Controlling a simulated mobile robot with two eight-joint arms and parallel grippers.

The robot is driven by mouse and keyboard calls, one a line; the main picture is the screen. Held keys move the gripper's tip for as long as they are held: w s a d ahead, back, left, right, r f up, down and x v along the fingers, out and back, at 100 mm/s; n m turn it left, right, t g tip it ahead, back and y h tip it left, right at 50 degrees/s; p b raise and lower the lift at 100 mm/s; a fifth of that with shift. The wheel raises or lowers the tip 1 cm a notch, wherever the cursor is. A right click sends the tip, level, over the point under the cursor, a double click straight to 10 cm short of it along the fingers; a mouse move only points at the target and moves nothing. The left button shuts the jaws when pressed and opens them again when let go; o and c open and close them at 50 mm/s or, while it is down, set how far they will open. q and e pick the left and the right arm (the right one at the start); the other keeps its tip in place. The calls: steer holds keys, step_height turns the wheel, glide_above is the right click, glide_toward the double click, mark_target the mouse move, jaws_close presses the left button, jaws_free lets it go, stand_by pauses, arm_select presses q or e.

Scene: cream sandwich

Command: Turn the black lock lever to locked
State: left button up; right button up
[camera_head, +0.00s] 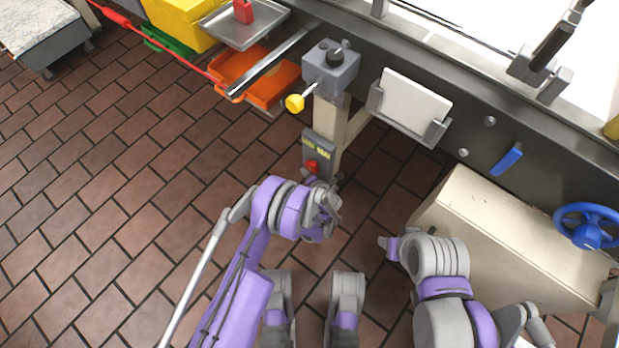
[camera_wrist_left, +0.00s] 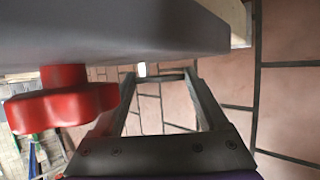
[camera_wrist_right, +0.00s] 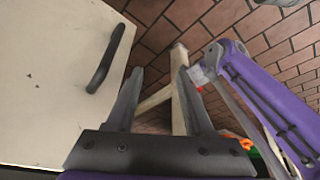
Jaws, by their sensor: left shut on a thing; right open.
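A grey control box (camera_head: 318,150) with a red knob (camera_head: 312,166) is mounted low on a beige post. My left gripper (camera_head: 328,192) is just below this box. In the left wrist view, the box's grey underside and the red knob (camera_wrist_left: 62,100) are close. A dark bar (camera_wrist_left: 160,77), likely the black lock lever, spans between the tips of my left gripper (camera_wrist_left: 160,73), which is shut on it. The lever's full shape and angle are hidden. My right gripper (camera_wrist_right: 160,72) is open and empty, left of the beige cabinet (camera_head: 500,235) in the head view.
A grey box (camera_head: 330,68) with a black knob (camera_head: 335,56) and a yellow-ended lever (camera_head: 295,102) tops the post. A white plate (camera_head: 415,105) stands in a holder. A blue handwheel (camera_head: 588,226) and a blue lever (camera_head: 507,160) are at right. Floor at left is open.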

arm_select(q)
steer(key=shift+r+g+h+p, duration=0.15)
steer(key=shift+g+h+p, duration=0.3)
steer(key=shift+g+h, duration=0.05)
steer(key=o, duration=1.3)
steer(key=shift+c, duration=0.2)
steer(key=shift+r, duration=0.1)
steer(key=p+v, duration=0.2)
steer(key=v, duration=0.8)
steer(key=shift+s+r, duration=0.2)
steer(key=shift+s, duration=0.1)
steer(key=shift+d, duration=0.1)
